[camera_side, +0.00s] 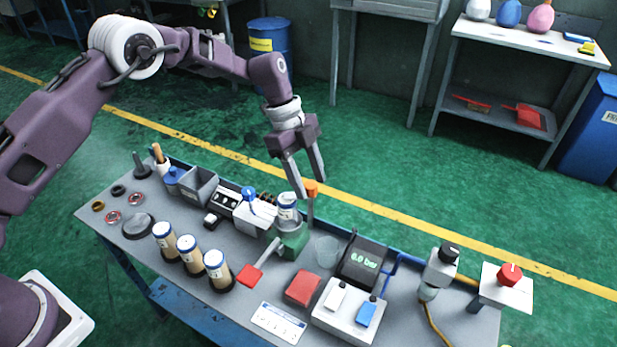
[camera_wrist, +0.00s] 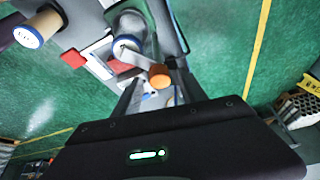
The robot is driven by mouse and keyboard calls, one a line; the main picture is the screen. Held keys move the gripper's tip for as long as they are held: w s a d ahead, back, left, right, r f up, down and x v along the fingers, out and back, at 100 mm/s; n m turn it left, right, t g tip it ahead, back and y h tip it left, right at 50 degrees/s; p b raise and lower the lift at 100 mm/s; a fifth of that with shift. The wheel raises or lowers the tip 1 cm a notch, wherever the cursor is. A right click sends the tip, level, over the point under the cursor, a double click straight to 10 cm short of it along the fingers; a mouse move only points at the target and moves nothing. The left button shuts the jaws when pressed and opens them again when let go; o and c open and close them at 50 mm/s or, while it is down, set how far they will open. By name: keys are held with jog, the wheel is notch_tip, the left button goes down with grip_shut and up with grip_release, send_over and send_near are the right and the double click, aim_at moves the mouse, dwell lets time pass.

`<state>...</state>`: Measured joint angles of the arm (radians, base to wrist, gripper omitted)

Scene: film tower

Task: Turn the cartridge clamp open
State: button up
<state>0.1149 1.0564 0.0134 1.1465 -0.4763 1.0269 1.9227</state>
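The cartridge clamp has a green base (camera_side: 291,245) on the bench, with an upright white, blue-banded cartridge (camera_side: 287,201) in it. An orange knob (camera_side: 311,187) stands beside the cartridge's top. In the wrist view the orange knob (camera_wrist: 159,77) sits at the end of a pale arm (camera_wrist: 141,59) reaching over the blue-ringed cartridge top (camera_wrist: 127,46). A lever with a red handle (camera_side: 250,276) runs from the base. My gripper (camera_side: 311,186) is open and points down, its fingertips close to the knob. The knob appears between the fingers (camera_wrist: 158,72); contact cannot be told.
Several tan cartridges (camera_side: 190,252) stand to the left. A clear cup (camera_side: 327,251), a pressure display (camera_side: 363,263) and a red block (camera_side: 303,287) are to the right. A grey bin and white box (camera_side: 254,217) sit behind left. A blue rail edges the bench's back.

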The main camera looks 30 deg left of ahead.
grip_shut()
jog(key=n+t, duration=0.2)
jog(key=n, duration=0.3)
jog(key=shift+s, duration=0.15)
jog(key=n, duration=0.2)
jog(key=n+t, duration=0.1)
jog(key=n, duration=0.1)
jog(key=shift+s+d+t+y, duration=0.1)
jog(key=shift+t+y, duration=0.2)
jog(key=shift+y, duration=0.1)
jog(key=n+y, duration=0.1)
jog(key=n, duration=0.2)
jog(key=n+t+y, duration=0.1)
jog(key=n, duration=0.3)
jog(key=shift+s+d+n+t, duration=0.1)
jog(key=shift+d+n+t, duration=0.05)
jog(key=shift+n+t, duration=0.15)
jog(key=n+y, duration=0.1)
jog(key=n, duration=0.2)
jog(key=n+y, duration=0.2)
jog(key=n, duration=0.1)
jog(key=shift+d, duration=0.15)
jog(key=shift+n, duration=0.4)
